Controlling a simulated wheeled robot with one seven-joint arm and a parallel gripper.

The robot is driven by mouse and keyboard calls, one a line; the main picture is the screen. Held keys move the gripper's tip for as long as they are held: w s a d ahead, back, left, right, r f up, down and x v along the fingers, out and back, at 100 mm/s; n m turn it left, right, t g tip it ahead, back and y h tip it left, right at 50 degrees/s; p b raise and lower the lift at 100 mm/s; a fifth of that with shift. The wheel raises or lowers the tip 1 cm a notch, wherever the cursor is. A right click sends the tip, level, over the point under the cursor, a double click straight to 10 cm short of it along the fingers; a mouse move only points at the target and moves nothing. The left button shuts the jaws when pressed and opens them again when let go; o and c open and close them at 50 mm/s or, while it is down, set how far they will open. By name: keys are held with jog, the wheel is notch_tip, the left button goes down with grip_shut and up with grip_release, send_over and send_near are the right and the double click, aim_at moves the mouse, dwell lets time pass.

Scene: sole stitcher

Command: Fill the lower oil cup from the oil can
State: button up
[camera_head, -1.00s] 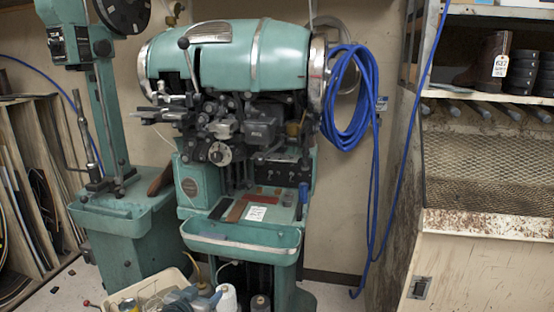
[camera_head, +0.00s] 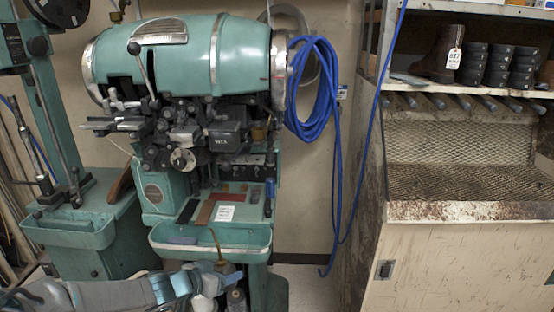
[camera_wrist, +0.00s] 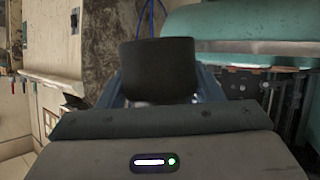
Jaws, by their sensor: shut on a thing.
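The green sole stitcher (camera_head: 200,60) stands against the wall in the head view. My gripper (camera_head: 218,275) is low in front of its tray, shut on what looks like the oil can (camera_head: 224,266). The can's thin brass spout (camera_head: 215,241) points up and overlaps the tray front in the picture. In the wrist view a dark block-shaped body (camera_wrist: 158,66) sits between my fingers; its spout is not visible there. A small brass-coloured fitting (camera_head: 258,134) at the machine's right may be an oil cup. I cannot tell which cup is the lower one.
The stitcher's front tray (camera_head: 210,238) juts out above my gripper. A blue hose (camera_head: 312,95) hangs to the right. A green machine (camera_head: 75,230) stands at left, a rusty-topped cabinet (camera_head: 460,212) at right. Bare wall and some floor show between stitcher and cabinet.

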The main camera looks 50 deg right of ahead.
jog(key=s+d+r+g+p, duration=0.1)
jog(key=d+r, duration=0.3)
jog(key=r, duration=0.6)
jog(key=s+d+r+m+g+p, duration=0.1)
jog(key=s+d+r+p, duration=0.2)
jog(key=r, duration=0.7)
jog(key=s+d+r+g+p, duration=0.1)
jog(key=s+d+r, duration=0.3)
jog(key=r, duration=0.7)
jog(key=shift+d+m+g+y+p, duration=0.3)
jog(key=shift+d+y+p, duration=0.1)
jog(key=shift+d+p, duration=0.3)
jog(key=w+p, duration=0.1)
jog(key=p, duration=0.4)
jog(key=w+d+r+n+g+y+p, duration=0.1)
jog(key=p, duration=0.5)
jog(key=shift+w+d+n+g, duration=0.2)
jog(key=shift+w+n+g, duration=0.1)
jog(key=shift+w, duration=0.1)
jog(key=shift+w+d+n+g+y+p, duration=0.35)
jog(key=shift+w+p, duration=0.2)
jog(key=shift+p, duration=0.4)
jog(key=shift+w, duration=0.1)
